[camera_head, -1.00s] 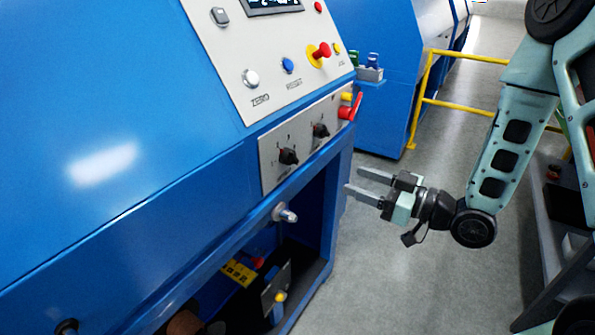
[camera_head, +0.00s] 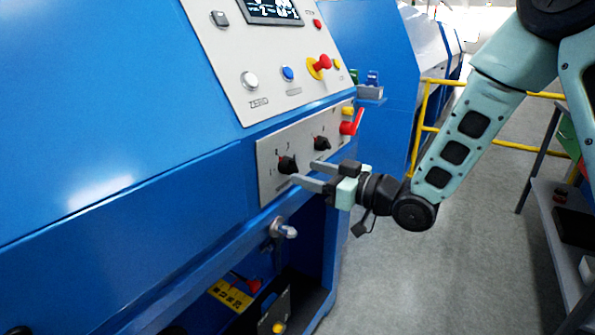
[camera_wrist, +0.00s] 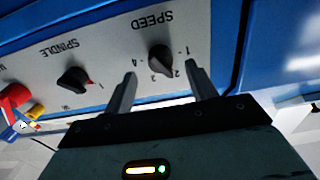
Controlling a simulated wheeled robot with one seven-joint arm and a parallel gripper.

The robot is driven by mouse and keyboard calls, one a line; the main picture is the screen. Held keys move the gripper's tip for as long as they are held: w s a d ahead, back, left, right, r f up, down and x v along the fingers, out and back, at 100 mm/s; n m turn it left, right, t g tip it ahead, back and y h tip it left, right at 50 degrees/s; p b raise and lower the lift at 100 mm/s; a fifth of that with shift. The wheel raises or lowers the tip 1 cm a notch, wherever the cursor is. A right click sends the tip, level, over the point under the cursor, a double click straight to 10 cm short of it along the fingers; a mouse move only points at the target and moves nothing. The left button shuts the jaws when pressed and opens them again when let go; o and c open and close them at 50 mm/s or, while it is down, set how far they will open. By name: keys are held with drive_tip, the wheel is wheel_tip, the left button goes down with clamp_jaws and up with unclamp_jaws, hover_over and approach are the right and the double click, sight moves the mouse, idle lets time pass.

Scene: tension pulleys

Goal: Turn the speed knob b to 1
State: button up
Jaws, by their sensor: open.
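The speed knob (camera_head: 287,165) is black with a small red mark, on the grey plate of the blue machine. In the wrist view the speed knob (camera_wrist: 160,60) sits under the word SPEED, shown upside down, with numerals 1 to 4 around it. Its pointer seems to face about 2. My gripper (camera_head: 303,171) is open and empty, with its fingertips close to the plate, just right of the knob. In the wrist view my gripper (camera_wrist: 161,70) has its fingers on either side of the knob, apart from it. I cannot tell the remaining depth.
The spindle knob (camera_head: 321,143) is close by on the right, and shows in the wrist view (camera_wrist: 72,78). A red handle (camera_head: 352,124) sticks out at the plate's right end. A metal peg (camera_head: 284,229) juts out below. Open floor lies to the right.

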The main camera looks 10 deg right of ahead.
sight(296, 169)
drive_tip(key=shift+x, duration=2)
drive_tip(key=c, duration=1)
